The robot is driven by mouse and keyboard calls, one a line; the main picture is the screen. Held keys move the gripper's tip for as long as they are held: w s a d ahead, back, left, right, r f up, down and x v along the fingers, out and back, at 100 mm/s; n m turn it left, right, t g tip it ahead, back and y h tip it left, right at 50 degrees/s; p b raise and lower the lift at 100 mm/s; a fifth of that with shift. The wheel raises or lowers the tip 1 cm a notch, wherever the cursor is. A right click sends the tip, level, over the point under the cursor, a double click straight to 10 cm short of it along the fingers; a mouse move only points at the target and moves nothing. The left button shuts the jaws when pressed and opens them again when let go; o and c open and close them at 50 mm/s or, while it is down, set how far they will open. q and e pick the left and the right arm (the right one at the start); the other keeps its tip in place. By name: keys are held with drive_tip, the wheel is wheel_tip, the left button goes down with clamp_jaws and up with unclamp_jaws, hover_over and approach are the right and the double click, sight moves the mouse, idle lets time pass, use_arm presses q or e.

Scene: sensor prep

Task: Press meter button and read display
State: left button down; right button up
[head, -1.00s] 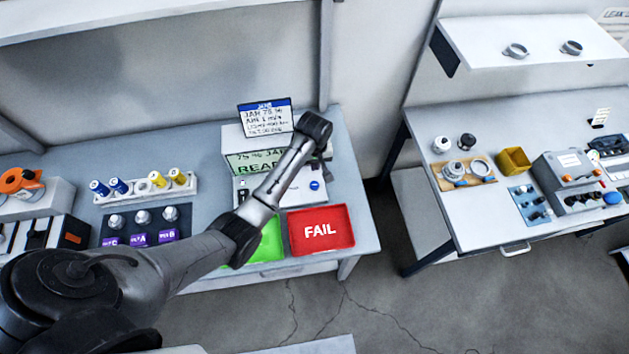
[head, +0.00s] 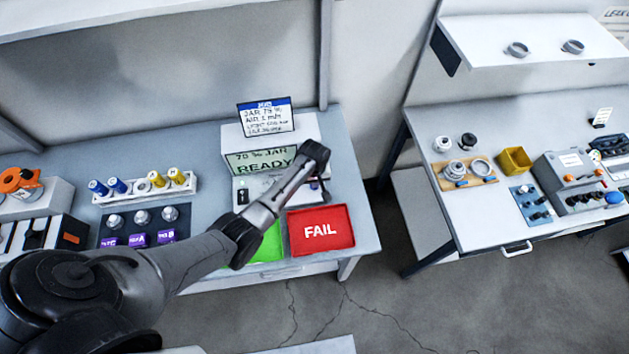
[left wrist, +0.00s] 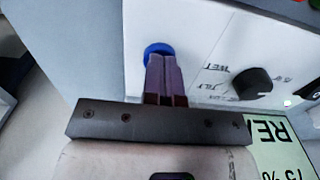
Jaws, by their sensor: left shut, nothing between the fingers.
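The meter (head: 231,136) stands at the back right of the left bench. Its green display (head: 262,160) shows a JAR line and the word READY; the percent figure looks like 75. Part of the display (left wrist: 279,155) also shows in the left wrist view. My left gripper (head: 324,197) is shut and empty above the panel. In the left wrist view its fingertips (left wrist: 165,57) overlap the button's edge; I cannot tell whether they touch it.
A black knob (left wrist: 256,83) sits beside the button. A red FAIL tray (head: 321,244) and a green tray (head: 268,247) lie in front of the meter. A card (head: 266,117) stands on it. A rack of bottles (head: 148,188) is to the left.

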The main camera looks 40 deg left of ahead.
use_arm(q)
wheel_tip(320, 180, down, 2)
drive_tip(key=shift+s+a, duration=0.1)
drive_tip(key=shift+a+f, duration=0.1)
idle(0.3)
drive_tip(key=r+p, duration=0.1)
drive_tip(key=r, duration=0.1)
drive_tip(key=r+p, duration=0.2)
drive_tip(key=w+r+p, duration=0.1)
drive_tip(key=r+p, duration=0.1)
drive_tip(key=shift+r, duration=0.2)
wheel_tip(320, 180, up, 9)
idle(0.3)
drive_tip(key=shift+w, duration=0.1)
idle(0.8)
